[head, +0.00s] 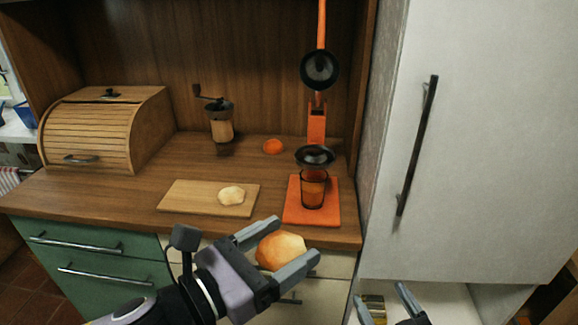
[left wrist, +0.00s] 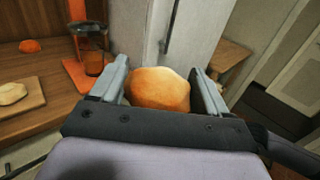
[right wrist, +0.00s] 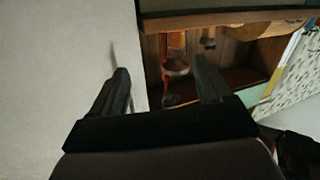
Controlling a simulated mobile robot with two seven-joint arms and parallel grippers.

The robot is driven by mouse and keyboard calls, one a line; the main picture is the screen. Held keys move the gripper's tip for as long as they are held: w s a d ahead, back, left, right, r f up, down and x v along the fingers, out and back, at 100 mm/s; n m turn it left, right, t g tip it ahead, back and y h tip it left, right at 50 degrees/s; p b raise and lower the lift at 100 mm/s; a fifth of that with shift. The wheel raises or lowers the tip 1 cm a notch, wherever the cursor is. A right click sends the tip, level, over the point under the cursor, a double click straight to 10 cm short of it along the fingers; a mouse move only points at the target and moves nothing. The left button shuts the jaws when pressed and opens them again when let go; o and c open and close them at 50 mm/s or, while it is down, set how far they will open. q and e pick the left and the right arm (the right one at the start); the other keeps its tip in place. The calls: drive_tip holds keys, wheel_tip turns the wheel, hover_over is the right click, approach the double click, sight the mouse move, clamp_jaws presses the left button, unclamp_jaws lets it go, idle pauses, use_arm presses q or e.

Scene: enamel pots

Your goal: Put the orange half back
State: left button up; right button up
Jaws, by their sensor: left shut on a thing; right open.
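My left gripper (head: 298,238) is shut on an orange half (head: 278,252), held in the air in front of the counter's front edge. In the left wrist view the orange half (left wrist: 160,92) sits between both fingers, orange below with a paler upper edge. A pale, cut-looking half (head: 231,195) lies on the wooden cutting board (head: 185,197). Another orange piece (head: 273,146) rests on the counter at the back. The orange citrus press (head: 317,125) stands at the right, its black upper cup raised, a glass (head: 313,190) under its lower cup. My right gripper (head: 385,300) is open and empty.
A wooden bread box (head: 100,130) stands at the left and a coffee grinder (head: 220,122) at the back. A tall pale cabinet door (head: 490,130) with a dark handle (head: 418,145) rises at the right. Bare counter lies left of the board.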

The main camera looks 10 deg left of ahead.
drive_tip(key=w+a+r+n+g+y, duration=0.1)
drive_tip(key=w+a+r+n+y, duration=0.1)
drive_tip(key=a+r+n+y, duration=0.7)
drive_tip(key=w+a+r+n+g+y, duration=0.2)
drive_tip(key=a+r+n+y, duration=0.2)
drive_tip(key=r, duration=0.8)
drive_tip(key=s+a+r+n+g+h, duration=0.2)
drive_tip(key=s+a+r+n+g, duration=0.3)
drive_tip(key=n+g, duration=0.6)
drive_tip(key=s+a+r+n+g+h, duration=0.2)
drive_tip(key=s+a+r+n+g, duration=0.35)
drive_tip(key=n+g, duration=0.55)
drive_tip(key=n+t+h, duration=0.7)
drive_tip(key=t+h, duration=0.2)
drive_tip(key=h, duration=0.5)
approach(281, 237)
drive_tip(key=shift+t, duration=0.3)
drive_tip(key=f, duration=0.3)
drive_tip(key=a+f, duration=0.1)
drive_tip(key=f, duration=0.6)
drive_tip(key=shift+w+a+f, duration=0.15)
drive_tip(key=shift+a+f, duration=0.05)
